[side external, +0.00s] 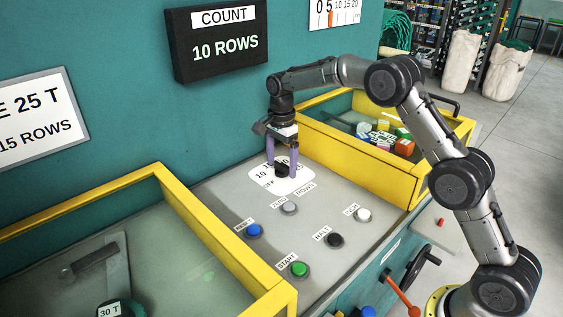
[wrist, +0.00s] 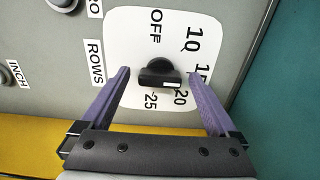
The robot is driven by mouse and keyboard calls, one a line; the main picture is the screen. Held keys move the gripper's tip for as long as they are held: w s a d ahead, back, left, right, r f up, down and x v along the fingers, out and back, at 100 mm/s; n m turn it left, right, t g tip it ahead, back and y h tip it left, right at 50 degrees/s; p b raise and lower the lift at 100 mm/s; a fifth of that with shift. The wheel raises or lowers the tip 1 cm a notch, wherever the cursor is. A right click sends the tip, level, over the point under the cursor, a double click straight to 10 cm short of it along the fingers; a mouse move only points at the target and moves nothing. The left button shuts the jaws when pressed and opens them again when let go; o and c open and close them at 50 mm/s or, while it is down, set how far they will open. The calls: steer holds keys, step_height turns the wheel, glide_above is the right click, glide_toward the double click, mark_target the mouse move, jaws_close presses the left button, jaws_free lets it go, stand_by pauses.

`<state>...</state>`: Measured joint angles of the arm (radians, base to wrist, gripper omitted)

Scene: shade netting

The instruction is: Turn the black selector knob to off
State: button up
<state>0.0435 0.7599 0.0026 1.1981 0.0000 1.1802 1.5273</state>
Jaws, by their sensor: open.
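The black selector knob (wrist: 160,72) sits on a white dial plate (wrist: 125,28) printed with OFF, 10, 15, 20 and 25. A white mark on the knob's lower right side is near the 20; OFF is at the plate's upper edge in the wrist view. My gripper (wrist: 159,75) is open, with purple fingers on either side of the knob and a visible gap to each. In the side external view the knob (side external: 282,171) is low between the fingers of my gripper (side external: 282,168), which point down at the panel. Whether the fingertips touch the plate I cannot tell.
The grey panel carries a grey zero button (side external: 289,208), a blue button (side external: 254,230), a green start button (side external: 299,269), a black halt button (side external: 335,240) and a white inch button (side external: 363,215). Yellow-framed guards stand left (side external: 215,245) and right (side external: 350,150); a teal wall is behind.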

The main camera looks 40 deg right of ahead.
steer(key=c, duration=1.4)
steer(key=shift+n, duration=0.3)
steer(key=n, duration=0.9)
steer(key=shift+r+n, duration=0.1)
steer(key=shift+n, duration=0.3)
steer(key=n, duration=0.4)
steer(key=shift+n, duration=0.3)
steer(key=n, duration=0.4)
steer(key=shift+n, duration=0.4)
